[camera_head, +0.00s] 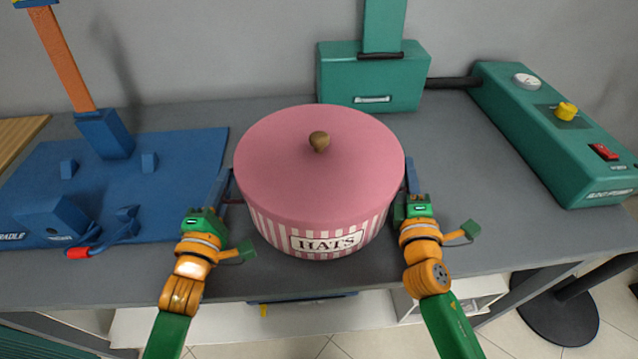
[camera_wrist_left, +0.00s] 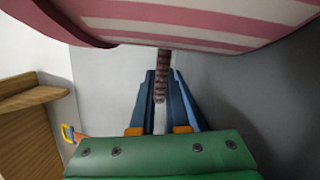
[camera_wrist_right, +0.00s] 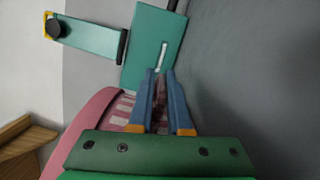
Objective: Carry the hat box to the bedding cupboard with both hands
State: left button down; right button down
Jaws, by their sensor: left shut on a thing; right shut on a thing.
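The hat box (camera_head: 325,215) is round, with a pink lid, a brown knob, pink and white striped sides and a "HATS" label. It is upright over the grey table, in the middle of the head view; I cannot tell whether its base touches the table. My left gripper (camera_head: 222,188) is shut on a rope-like side handle (camera_wrist_left: 161,75) at the box's left. My right gripper (camera_head: 408,182) is shut at the box's right side, with a dark handle (camera_wrist_right: 160,95) between its fingers. No bedding cupboard is identifiable in view.
The grey table (camera_head: 450,150) has bare room right of the box. A blue board (camera_head: 185,175) with a blue stand lies at left. A green machine (camera_head: 375,85) stands behind, and a long green control box (camera_head: 545,125) at right. Shelving shows below the table.

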jog(key=shift+f, duration=0.2)
